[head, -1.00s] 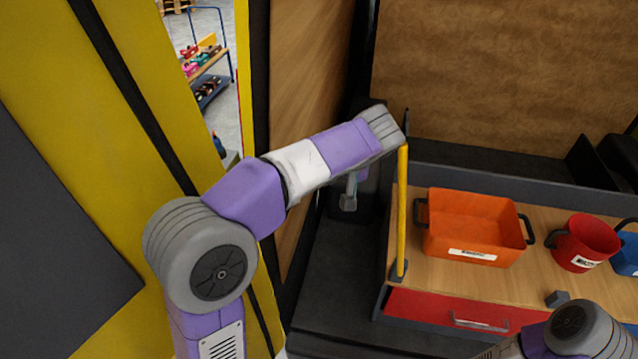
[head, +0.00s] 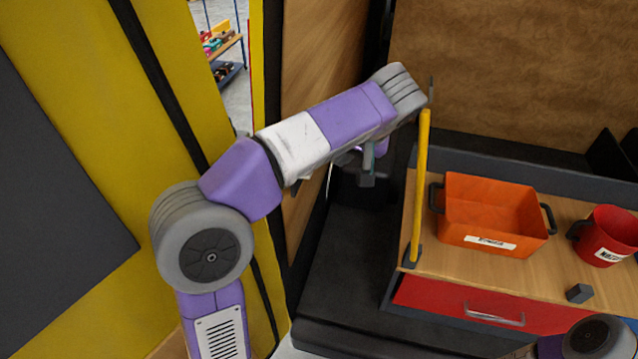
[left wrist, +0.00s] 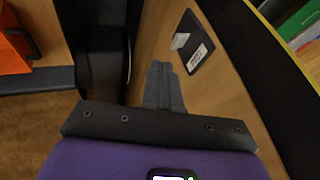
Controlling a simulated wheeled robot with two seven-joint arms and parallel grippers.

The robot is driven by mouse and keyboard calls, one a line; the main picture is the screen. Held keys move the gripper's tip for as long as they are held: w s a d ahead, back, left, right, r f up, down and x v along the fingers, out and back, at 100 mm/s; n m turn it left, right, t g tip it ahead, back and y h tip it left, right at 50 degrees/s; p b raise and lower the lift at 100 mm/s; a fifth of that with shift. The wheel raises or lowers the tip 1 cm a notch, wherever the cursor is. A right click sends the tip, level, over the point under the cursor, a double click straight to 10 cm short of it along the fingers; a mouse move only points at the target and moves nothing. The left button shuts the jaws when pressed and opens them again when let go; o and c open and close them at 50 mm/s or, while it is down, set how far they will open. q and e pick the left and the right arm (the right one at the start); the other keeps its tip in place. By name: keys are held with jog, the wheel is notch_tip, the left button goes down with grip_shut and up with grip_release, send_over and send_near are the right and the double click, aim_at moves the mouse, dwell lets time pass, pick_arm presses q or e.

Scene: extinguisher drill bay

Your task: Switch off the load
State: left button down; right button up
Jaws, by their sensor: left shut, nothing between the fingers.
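A dark switch plate (left wrist: 195,43) with a printed label is on the wooden side panel in the left wrist view. A small pale lever or rocker (left wrist: 180,41) sits at its left edge. I cannot tell its position from this angle. My left gripper (left wrist: 163,72) is shut and empty, close to the panel, with its fingertips a little below and left of the plate and apart from the lever. In the head view the left gripper (head: 367,178) hangs below my left wrist, partly hidden. The switch plate does not show there. My right gripper is out of view.
A yellow post (head: 421,190) stands near my left wrist at the workbench's left end. The bench (head: 560,255) carries an orange bin (head: 480,241) and a red mug (head: 606,240). A yellow frame (head: 90,110) is on the left. A shelf cart (head: 228,60) stands behind.

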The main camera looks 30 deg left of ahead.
pick_arm(q)
jog(key=shift+s, duration=0.1)
dwell(0.3)
jog(key=b, duration=0.1)
send_near(307, 181)
notch_tip(307, 181, down, 3)
jog(key=w+d, duration=0.1)
jog(key=w, duration=0.1)
jog(key=a, duration=0.1)
jog(key=a+f, duration=0.2)
jog(key=shift+s+a, duration=0.2)
jog(key=shift+s, duration=0.2)
